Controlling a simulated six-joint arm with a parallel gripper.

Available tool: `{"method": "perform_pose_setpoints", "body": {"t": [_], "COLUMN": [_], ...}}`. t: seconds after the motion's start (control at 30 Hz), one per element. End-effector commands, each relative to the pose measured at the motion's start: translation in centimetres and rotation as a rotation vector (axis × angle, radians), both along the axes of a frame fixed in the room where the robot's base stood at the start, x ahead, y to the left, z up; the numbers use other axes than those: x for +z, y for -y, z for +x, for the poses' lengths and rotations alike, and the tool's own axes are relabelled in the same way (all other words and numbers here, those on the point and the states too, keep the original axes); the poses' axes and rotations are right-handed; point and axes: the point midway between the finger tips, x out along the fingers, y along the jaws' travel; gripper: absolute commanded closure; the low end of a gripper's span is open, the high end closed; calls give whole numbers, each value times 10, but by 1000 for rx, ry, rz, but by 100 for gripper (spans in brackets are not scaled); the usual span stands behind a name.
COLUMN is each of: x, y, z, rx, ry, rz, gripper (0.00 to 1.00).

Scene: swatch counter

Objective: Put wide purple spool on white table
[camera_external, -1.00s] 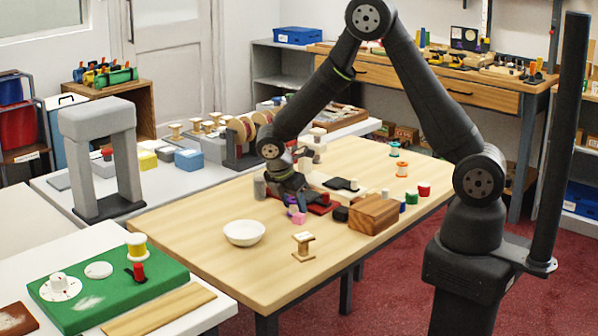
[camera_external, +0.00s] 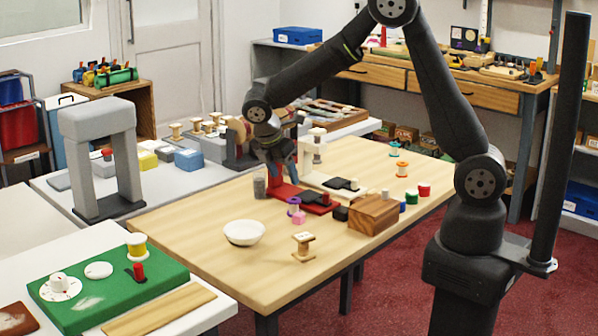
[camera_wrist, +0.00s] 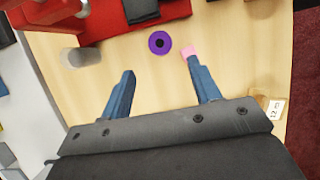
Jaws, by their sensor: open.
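The purple spool (camera_external: 293,204) stands on the wooden table, close to a small pink block (camera_external: 299,217). In the wrist view the purple spool (camera_wrist: 159,43) shows from above as a round disc with a dark centre, ahead of the fingertips and beside the pink block (camera_wrist: 191,52). My gripper (camera_external: 280,168) is raised above the wooden table, up and to the left of the spool. In the wrist view my gripper (camera_wrist: 160,76) has its blue fingers apart with only bare wood between them. A long white table (camera_external: 172,187) runs behind the wooden table.
A red sewing machine (camera_external: 278,186) stands behind the spool, with a grey cylinder (camera_external: 259,187) to its left. A grey arch (camera_external: 98,130) stands on the white table.

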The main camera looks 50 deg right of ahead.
Motion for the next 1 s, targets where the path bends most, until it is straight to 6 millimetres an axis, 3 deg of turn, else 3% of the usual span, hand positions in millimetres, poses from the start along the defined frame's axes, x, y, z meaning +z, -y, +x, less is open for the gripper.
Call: {"method": "perform_pose_setpoints", "body": {"t": [0.2, 0.67, 0.83, 1.0], "x": [14, 15, 17, 23], "y": [-6, -6, -2, 4], "z": [0, 0, 0, 1], "rx": [1, -9, -173, -533], "ry": [0, 3, 61, 179], "rz": [0, 1, 23, 64], "gripper": [39, 39, 39, 39]}}
